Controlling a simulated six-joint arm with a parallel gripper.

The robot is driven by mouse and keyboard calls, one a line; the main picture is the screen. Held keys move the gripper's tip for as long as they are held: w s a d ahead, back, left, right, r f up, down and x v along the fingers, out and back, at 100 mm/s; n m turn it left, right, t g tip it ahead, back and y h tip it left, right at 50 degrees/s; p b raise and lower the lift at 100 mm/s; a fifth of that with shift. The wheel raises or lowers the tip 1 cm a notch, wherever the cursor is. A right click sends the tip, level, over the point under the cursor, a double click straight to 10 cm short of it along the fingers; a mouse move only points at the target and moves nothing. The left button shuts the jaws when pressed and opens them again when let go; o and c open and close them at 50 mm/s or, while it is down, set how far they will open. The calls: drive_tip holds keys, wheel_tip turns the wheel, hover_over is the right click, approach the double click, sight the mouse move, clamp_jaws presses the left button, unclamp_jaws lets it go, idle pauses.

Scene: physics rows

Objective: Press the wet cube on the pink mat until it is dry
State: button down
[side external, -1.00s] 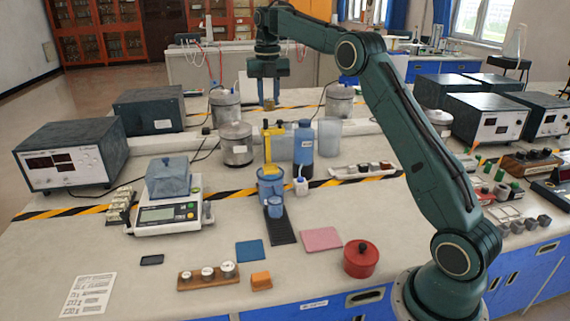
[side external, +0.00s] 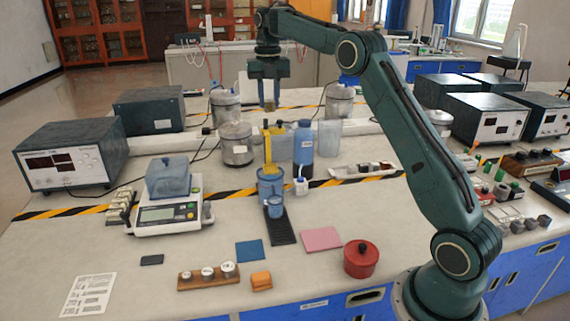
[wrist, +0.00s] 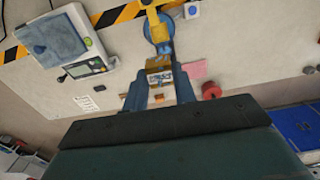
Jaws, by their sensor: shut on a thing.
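My gripper (side external: 268,98) is high above the back of the bench, shut on a small tan-brown cube (side external: 269,104). In the wrist view the cube (wrist: 158,62) sits between the two blue fingers; whether it is wet cannot be told. The pink mat (side external: 322,239) lies flat and bare near the front of the bench, well below and in front of my gripper. It also shows in the wrist view (wrist: 195,69), right of the fingers.
A blue mat (side external: 249,251), an orange block (side external: 261,281) and a red lidded pot (side external: 361,258) lie near the pink mat. A blue container (side external: 270,185), a blue bottle (side external: 303,145) and a scale (side external: 165,214) with a grey-blue cloth-like thing stand behind.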

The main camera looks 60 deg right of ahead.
drive_tip(key=s+a+f+m, duration=0.1)
drive_tip(key=s+f, duration=0.3)
drive_tip(key=f, duration=0.3)
drive_tip(key=s+f+m, duration=0.1)
drive_tip(key=s+f, duration=0.3)
drive_tip(key=f, duration=0.3)
drive_tip(key=s+a+f+m, duration=0.1)
drive_tip(key=s+a+f, duration=0.1)
drive_tip(key=s+f, duration=0.2)
drive_tip(key=s+a+f+m, duration=0.1)
drive_tip(key=s+a+f, duration=0.2)
drive_tip(key=s, duration=0.8)
drive_tip(key=shift+a+f, duration=0.35)
drive_tip(key=shift+f, duration=0.9)
drive_tip(key=shift+f, duration=0.25)
drive_tip(key=shift+f, duration=2.65)
